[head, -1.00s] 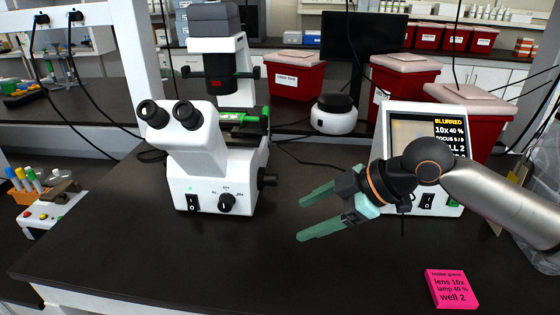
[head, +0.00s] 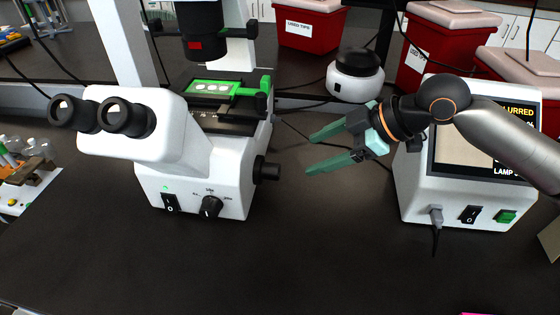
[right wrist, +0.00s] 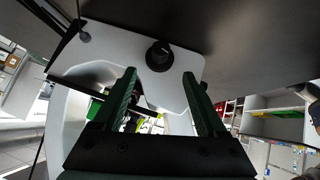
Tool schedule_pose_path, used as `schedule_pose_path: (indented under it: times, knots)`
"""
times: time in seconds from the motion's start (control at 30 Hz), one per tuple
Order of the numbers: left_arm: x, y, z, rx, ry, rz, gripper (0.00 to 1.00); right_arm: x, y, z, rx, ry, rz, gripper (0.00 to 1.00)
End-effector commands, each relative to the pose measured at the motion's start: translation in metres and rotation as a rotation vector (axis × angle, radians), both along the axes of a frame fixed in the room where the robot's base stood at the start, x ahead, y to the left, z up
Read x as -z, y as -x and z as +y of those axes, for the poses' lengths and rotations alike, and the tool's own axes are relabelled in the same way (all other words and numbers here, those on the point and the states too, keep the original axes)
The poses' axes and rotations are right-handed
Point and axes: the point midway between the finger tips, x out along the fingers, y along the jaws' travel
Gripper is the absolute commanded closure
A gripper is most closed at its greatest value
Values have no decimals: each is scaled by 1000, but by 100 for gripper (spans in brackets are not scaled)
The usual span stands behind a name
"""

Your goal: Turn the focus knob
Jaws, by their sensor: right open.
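The focus knob (head: 266,170) is a black knob on the right side of the white microscope (head: 228,165). My right gripper (head: 311,153) is open and empty to the right of the knob, its green fingers pointing left with a gap before the microscope. In the right wrist view, the open fingers (right wrist: 159,75) point toward the microscope's white side. A round black knob (right wrist: 159,55), apparently the focus knob, shows between and beyond the fingertips. The display box (head: 465,165) has a screen reading "BLURRED", partly hidden by my right arm. My left gripper is not in view.
A round black-and-white device (head: 355,75) stands behind my right gripper. Red bins (head: 310,28) stand at the back. A front knob (head: 211,206) and a switch (head: 170,202) are on the microscope's face. The table (head: 330,260) in front is clear.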

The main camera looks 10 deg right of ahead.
Motion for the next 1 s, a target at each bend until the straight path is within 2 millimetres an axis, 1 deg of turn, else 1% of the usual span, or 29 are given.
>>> schedule_pose_path:
  times: [0.3, 0.5, 0.7, 1.0]
  knots:
    - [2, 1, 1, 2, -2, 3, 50, 44, -27, 38, -4, -1, 3, 26]
    - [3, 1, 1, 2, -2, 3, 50, 66, -41, 57, -2, -1, 2, 26]
    - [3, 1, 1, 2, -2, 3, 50, 77, -48, 66, -1, 0, 1, 26]
    - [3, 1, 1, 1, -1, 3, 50, 78, -49, 66, 0, 0, 0, 26]
